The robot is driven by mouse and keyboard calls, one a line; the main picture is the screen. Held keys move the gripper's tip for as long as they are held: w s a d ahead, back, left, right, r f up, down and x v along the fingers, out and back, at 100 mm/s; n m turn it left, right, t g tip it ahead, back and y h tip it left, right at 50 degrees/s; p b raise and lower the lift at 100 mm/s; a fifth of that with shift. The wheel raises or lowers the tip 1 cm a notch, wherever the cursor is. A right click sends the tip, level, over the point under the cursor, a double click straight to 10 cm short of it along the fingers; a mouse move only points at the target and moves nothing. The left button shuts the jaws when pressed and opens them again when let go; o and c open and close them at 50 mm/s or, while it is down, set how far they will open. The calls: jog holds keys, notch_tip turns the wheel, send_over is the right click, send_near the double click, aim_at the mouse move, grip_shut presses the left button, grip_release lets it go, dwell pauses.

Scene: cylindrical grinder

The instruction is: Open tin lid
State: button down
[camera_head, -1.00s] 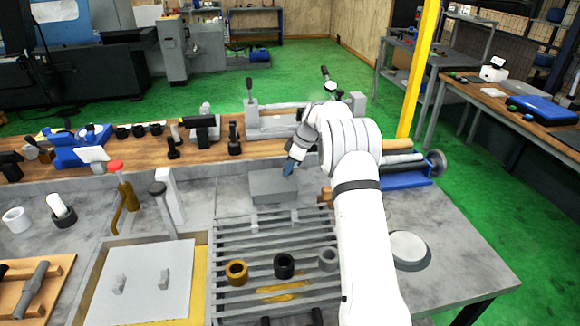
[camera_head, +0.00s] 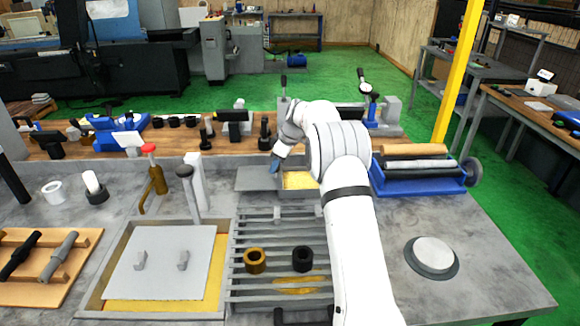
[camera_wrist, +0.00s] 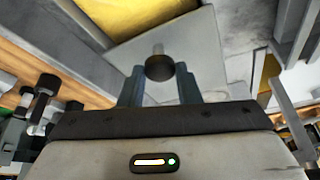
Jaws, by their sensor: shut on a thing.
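The tin (camera_head: 300,193) is a grey box behind the slatted rack, partly open, with yellow inside showing. Its flat grey lid (camera_head: 255,180) lies shifted to the left of the opening. My gripper (camera_head: 275,165) is over the lid, its fingertips partly hidden in the head view. In the wrist view, my gripper (camera_wrist: 160,86) is shut on the lid's dark round knob (camera_wrist: 160,68). The grey lid plate (camera_wrist: 200,45) lies beyond the fingers there, with the yellow inside of the tin (camera_wrist: 130,14) at the top.
A slatted rack (camera_head: 280,218) with dark and brass rings lies in front of the tin. A blue roller stand (camera_head: 422,180) is to the right. A grey-covered tray (camera_head: 165,262) and a brass tool with a red knob (camera_head: 154,180) are to the left. The front-right tabletop is mostly clear.

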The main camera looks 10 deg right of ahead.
jog(key=shift+d, duration=0.1)
jog(key=c, duration=1.1)
grip_release()
jog(key=shift+s, duration=0.1)
jog(key=shift+o, duration=0.2)
jog(key=b+v, duration=0.1)
jog(key=v, duration=0.6)
jog(key=shift+d+r, duration=0.2)
jog(key=shift+r, duration=0.15)
jog(key=shift+s, duration=0.1)
